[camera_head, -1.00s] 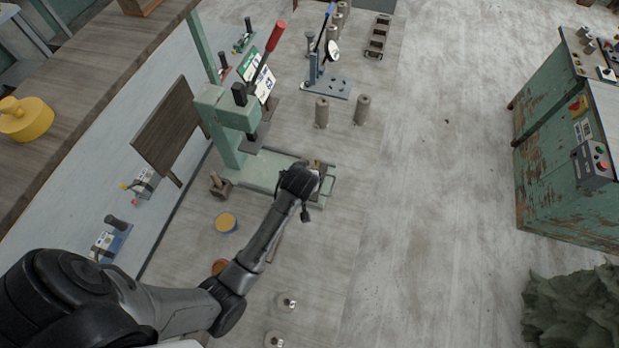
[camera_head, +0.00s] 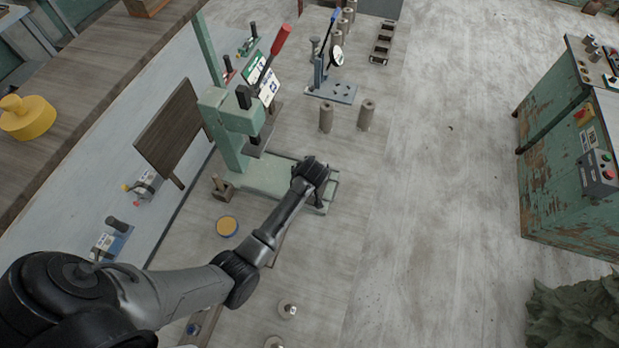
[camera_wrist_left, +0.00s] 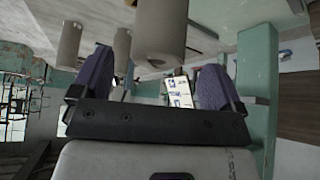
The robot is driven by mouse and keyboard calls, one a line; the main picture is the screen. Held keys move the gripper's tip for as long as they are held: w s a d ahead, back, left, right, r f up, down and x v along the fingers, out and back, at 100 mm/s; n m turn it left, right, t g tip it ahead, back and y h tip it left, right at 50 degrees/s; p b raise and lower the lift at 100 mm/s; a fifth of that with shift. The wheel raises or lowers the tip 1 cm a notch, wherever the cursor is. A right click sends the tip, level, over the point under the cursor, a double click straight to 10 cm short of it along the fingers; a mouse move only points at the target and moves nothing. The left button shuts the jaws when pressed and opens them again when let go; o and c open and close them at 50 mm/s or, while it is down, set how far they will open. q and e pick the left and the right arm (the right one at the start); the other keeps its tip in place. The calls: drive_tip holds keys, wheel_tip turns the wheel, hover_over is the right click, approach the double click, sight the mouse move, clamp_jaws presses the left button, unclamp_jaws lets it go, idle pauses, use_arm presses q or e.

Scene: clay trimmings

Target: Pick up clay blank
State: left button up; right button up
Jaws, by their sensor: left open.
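Two upright grey-brown clay cylinders, a left blank (camera_head: 326,117) and a right blank (camera_head: 366,115), stand on the table beyond the press. In the left wrist view, one clay blank (camera_wrist_left: 160,32) lies ahead between the finger lines, and another (camera_wrist_left: 70,45) is further left. My left gripper (camera_wrist_left: 152,75) is open and empty, with its two purple-grey fingers apart. In the head view my left wrist (camera_head: 312,172) is over the front end of the press base, short of the blanks, and hides its own fingers. My right gripper is in neither view.
The green press (camera_head: 230,115) with its red-tipped lever stands left of the blanks. A blue-grey lever tool (camera_head: 332,88) stands behind them, with more cylinders at the back. Two small pieces sit near the front edge. The tabletop to the right is clear.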

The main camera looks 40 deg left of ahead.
use_arm(q)
drive_tip(key=shift+x, duration=2.45)
drive_tip(key=shift+d, duration=0.1)
drive_tip(key=c, duration=1.7)
clamp_jaws()
